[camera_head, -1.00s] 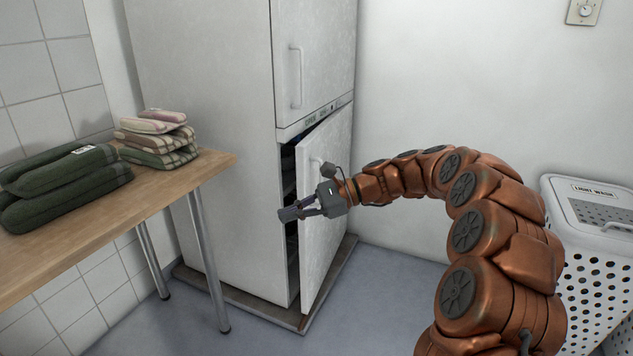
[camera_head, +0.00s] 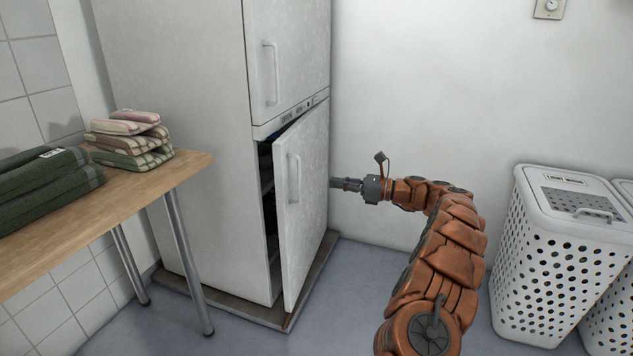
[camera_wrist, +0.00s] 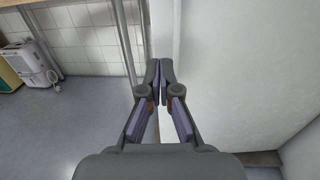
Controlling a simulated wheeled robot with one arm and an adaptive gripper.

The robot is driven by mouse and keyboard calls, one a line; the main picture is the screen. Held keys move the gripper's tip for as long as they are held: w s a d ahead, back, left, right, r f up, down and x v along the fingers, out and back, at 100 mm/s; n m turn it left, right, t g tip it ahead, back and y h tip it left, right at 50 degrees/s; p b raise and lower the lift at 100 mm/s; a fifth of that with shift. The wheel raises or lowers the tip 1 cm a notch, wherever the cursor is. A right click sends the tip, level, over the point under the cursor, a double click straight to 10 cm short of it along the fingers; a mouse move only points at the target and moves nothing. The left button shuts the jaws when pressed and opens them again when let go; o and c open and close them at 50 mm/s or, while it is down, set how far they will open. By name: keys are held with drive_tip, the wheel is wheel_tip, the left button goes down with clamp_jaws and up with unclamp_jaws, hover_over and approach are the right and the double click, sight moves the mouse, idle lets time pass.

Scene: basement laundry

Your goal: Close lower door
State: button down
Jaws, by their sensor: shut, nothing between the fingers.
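The lower door (camera_head: 308,195) of the white fridge stands ajar, with a dark gap along its left edge and a vertical handle (camera_head: 294,178) near that edge. Its hinge side is at the right. My gripper (camera_head: 334,183) is shut and empty, pointing left beside the right edge of the door in the head view. I cannot tell if it touches the door. In the wrist view, my gripper's fingertips (camera_wrist: 160,64) are together in front of a pale vertical surface. The upper door (camera_head: 288,55) is shut.
A wooden table (camera_head: 185,170) with folded plaid cloths (camera_head: 130,140) and green towels (camera_head: 45,185) stands at the left. White laundry baskets (camera_head: 555,260) stand at the right. A low plinth (camera_head: 262,316) lies under the fridge. The wrist view shows a white appliance (camera_wrist: 32,62).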

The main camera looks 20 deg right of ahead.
sight(285, 176)
drive_tip(key=b+x, duration=0.2)
drive_tip(key=x, duration=0.4)
drive_tip(key=b+x, duration=0.3)
drive_tip(key=x, duration=0.3)
drive_tip(key=shift+f, duration=0.2)
drive_tip(key=shift+w+a+r, duration=0.2)
drive_tip(key=shift+w+a, duration=0.1)
drive_tip(key=shift+a, duration=0.25)
